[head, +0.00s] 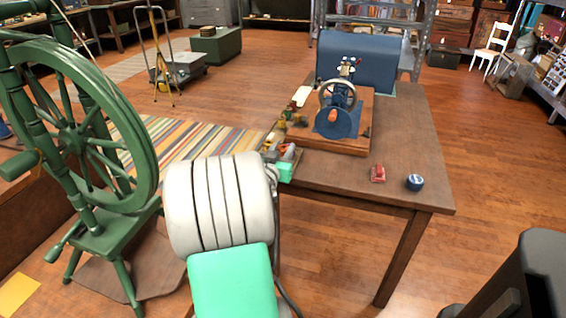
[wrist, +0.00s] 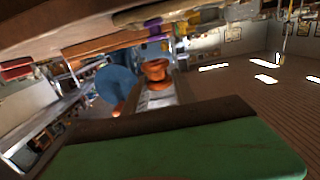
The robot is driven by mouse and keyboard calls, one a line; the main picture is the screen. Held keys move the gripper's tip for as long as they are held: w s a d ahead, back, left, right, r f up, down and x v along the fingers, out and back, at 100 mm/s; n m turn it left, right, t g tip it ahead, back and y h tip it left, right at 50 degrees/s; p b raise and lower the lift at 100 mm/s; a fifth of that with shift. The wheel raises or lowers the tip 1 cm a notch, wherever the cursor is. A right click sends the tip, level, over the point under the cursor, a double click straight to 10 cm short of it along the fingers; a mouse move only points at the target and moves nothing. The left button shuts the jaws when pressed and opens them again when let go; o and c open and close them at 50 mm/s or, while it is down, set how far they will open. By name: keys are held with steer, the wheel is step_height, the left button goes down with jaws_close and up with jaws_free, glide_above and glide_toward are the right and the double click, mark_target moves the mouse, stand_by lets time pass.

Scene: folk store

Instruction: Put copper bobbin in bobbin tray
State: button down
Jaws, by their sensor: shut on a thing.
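The copper bobbin (wrist: 155,72) is an orange-brown spool near the middle of the wrist view. My gripper (head: 287,158) is at the left edge of the wooden table and is shut on the bobbin; my arm hides much of it in the head view. A narrow row of small coloured pieces (head: 270,146), seemingly the bobbin tray, is at the table's left edge beside my gripper. Purple and orange pieces (wrist: 154,36) show just above the bobbin in the wrist view. I cannot tell whether the bobbin touches the tray.
A hand-cranked sewing machine (head: 338,108) stands on a wooden base, with a blue case (head: 360,58) behind. A red item (head: 377,173) and a blue roll (head: 415,183) lie at the table's front. A green spinning wheel (head: 75,130) stands left. The table's right side is clear.

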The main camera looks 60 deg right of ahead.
steer(key=shift+w+d+f, duration=0.2)
steer(key=shift+d+f, duration=0.2)
steer(key=shift+f, duration=0.1)
steer(key=shift+w+d+f, duration=0.15)
steer(key=shift+d+f, duration=0.2)
steer(key=shift+f, duration=0.15)
steer(key=shift+w+d+f+b, duration=0.15)
steer(key=shift+f+b, duration=0.4)
steer(key=shift+f, duration=1.05)
steer(key=shift+f, duration=0.1)
steer(key=shift+f+b, duration=0.15)
steer(key=shift+b, duration=0.15)
steer(key=c, duration=1)
jaws_free()
